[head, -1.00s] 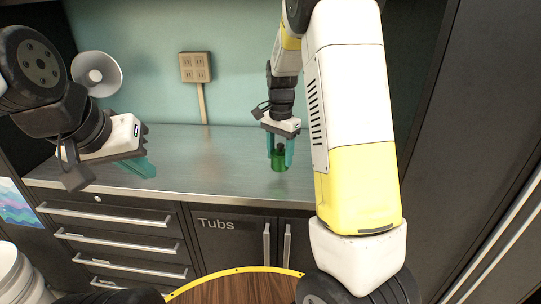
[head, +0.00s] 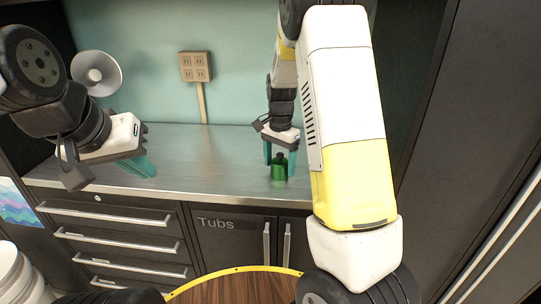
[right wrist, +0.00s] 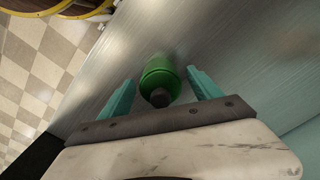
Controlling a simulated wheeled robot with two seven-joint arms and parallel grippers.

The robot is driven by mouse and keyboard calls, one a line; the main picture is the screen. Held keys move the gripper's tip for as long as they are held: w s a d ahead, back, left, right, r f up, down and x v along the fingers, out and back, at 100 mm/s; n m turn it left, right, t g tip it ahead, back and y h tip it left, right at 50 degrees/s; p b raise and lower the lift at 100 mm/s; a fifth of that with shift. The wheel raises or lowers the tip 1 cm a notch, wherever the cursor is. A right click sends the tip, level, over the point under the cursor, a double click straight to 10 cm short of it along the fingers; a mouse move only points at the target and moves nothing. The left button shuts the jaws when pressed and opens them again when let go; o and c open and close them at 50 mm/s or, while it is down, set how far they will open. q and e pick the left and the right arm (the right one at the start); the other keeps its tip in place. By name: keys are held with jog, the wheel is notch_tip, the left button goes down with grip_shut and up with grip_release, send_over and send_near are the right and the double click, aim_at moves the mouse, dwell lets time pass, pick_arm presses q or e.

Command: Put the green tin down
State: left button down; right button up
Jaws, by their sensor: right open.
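The green tin (head: 279,172) with a dark top appears to stand upright on the metal counter (head: 190,160), near its front edge. My right gripper (head: 280,172) is around it from above with its teal fingers spread. In the right wrist view the tin (right wrist: 160,78) sits between the two fingertips (right wrist: 159,85), with a gap on each side. My left gripper (head: 145,166) hangs over the left part of the counter, away from the tin. Its fingers overlap in this view, so I cannot tell their opening.
The counter between my grippers is bare. Below it are drawers (head: 110,235) and a cabinet marked "Tubs" (head: 230,240). A wall outlet (head: 195,67) with a conduit is behind. A dark tall cabinet (head: 470,150) stands at the right.

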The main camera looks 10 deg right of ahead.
jog(key=shift+r, duration=0.1)
notch_tip(320, 180, up, 12)
jog(key=shift+f, duration=0.1)
jog(key=s+r+n+t, duration=0.2)
jog(key=s+n, duration=0.1)
jog(key=s, duration=0.5)
jog(key=s+a+r+n+t+y, duration=0.1)
jog(key=s+r+n+t, duration=0.1)
jog(key=s, duration=0.6)
jog(key=s+a+r+n+t+y, duration=0.1)
jog(key=s+r+n+t, duration=0.1)
jog(key=s+n, duration=0.3)
jog(key=s+r, duration=0.1)
jog(key=s, duration=0.2)
jog(key=shift+s+r+n, duration=0.2)
jog(key=shift+n, duration=0.1)
